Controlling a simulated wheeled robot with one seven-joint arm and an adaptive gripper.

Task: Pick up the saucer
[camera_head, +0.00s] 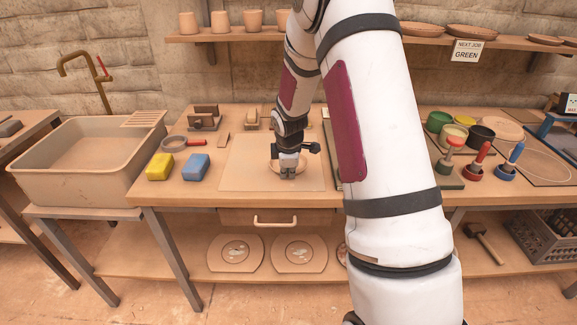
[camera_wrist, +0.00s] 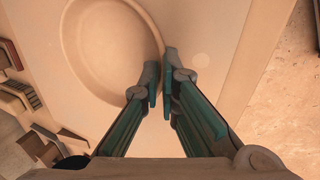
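The saucer (camera_wrist: 108,48) is a shallow, round, clay-coloured dish. In the head view the saucer (camera_head: 274,164) shows only in part around my gripper, over the pale board (camera_head: 240,178) on the workbench. My gripper (camera_head: 288,175) points down at the saucer's near right edge. In the wrist view my gripper (camera_wrist: 161,78) has its two fingers close together with the saucer's rim between them, one finger inside the dish and one outside. I cannot tell whether the saucer is clear of the board.
A yellow sponge (camera_head: 160,167) and a blue sponge (camera_head: 196,167) lie left of the board, near the sink (camera_head: 90,160). Paint pots (camera_head: 440,121) and handled tools stand on the right. A shelf (camera_head: 230,35) runs behind. My arm hides the bench's middle right.

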